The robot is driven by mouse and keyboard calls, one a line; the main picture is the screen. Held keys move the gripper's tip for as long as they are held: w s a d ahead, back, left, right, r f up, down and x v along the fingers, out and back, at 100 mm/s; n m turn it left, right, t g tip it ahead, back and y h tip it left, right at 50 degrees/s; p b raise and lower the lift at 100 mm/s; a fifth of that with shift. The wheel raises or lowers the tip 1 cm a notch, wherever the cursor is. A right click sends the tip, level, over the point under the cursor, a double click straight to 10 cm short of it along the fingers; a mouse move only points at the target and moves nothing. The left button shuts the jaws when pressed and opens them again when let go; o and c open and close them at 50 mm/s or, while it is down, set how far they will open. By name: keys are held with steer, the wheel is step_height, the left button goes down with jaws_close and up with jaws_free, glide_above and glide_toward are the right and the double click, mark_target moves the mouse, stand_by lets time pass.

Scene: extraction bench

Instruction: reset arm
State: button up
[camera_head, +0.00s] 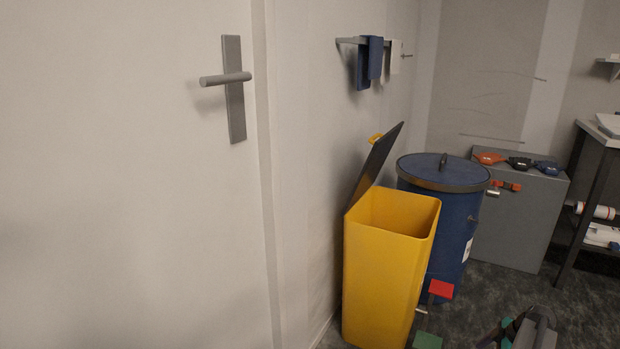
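A grey piece (535,334) with dark, green and purple parts is cut off by the bottom edge at the right.
A closed door with a lever handle (226,79) fills the left. A yellow bin (388,265) stands with its dark lid (376,166) raised, beside a lidded blue drum (452,225). A grey cabinet (519,222) and a bench (590,160) stand behind. Dark floor (500,297) shows between.

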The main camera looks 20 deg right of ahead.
steer(key=w+a+r+n+g+y+p, duration=0.25)
steer(key=w+a+p, duration=0.65)
steer(key=a, duration=0.7)
steer(key=w+a+n+g+p, duration=0.25)
steer(key=a+p, duration=0.45)
steer(key=a, duration=1.3)
steer(key=s+a+r+g+h+p, duration=0.1)
steer(key=s+a+g+p, duration=0.1)
steer(key=s+a+p, duration=0.5)
steer(key=s+a+r+g+p, duration=0.1)
steer(key=s+a+p, duration=0.25)
steer(key=a, duration=0.75)
steer(key=s+a+r+m+h+p, duration=0.1)
steer(key=s+m+h+p, duration=0.1)
steer(key=s+m, duration=0.4)
steer(key=s+a+r+m+g+h+p, duration=0.1)
steer(key=s+a+r+m+h+p, duration=0.1)
steer(key=s+m, duration=0.5)
steer(key=shift+s+r, duration=0.25)
